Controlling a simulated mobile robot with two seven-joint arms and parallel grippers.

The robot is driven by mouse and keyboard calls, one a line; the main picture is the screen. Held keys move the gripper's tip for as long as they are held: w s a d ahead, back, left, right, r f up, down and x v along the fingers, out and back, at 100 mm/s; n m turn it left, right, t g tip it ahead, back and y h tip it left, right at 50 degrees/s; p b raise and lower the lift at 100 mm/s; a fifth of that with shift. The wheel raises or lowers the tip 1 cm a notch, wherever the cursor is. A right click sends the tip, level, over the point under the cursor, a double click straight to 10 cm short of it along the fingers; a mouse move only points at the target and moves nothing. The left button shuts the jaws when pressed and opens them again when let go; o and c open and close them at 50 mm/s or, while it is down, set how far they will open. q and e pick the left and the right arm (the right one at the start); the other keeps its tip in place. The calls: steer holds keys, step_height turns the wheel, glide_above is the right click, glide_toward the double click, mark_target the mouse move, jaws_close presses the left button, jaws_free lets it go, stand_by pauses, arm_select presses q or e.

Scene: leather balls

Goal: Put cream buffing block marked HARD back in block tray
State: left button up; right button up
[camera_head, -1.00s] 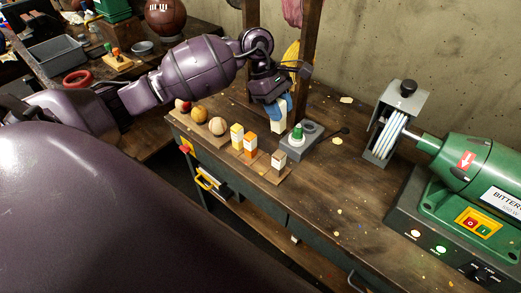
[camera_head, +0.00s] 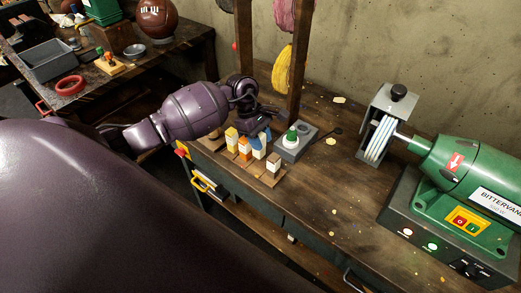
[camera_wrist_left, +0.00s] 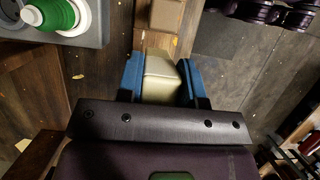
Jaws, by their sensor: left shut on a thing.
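My left gripper (camera_head: 262,136) is shut on the cream block (camera_head: 258,152), with blue fingers on both sides of it. In the left wrist view the cream block (camera_wrist_left: 160,78) sits between the fingers. In the head view it is upright over the block tray (camera_head: 268,181), in the gap between the orange-topped block (camera_head: 244,149) and the brown-topped block (camera_head: 273,163). I cannot tell whether its base touches the tray. A yellow-topped block (camera_head: 231,138) stands at the tray's far left. No HARD mark is readable. My right gripper is out of view.
A grey holder (camera_head: 290,150) with a green-and-white piece (camera_head: 292,137) stands close to the right of the gripper. A wooden post (camera_head: 297,60) rises behind. The buffing machine (camera_head: 455,165) is at the right. The bench middle (camera_head: 335,190) is clear.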

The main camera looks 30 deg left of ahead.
mark_target(262, 157)
arm_select(q)
steer(key=shift+f, duration=2.9)
steer(key=o, duration=0.8)
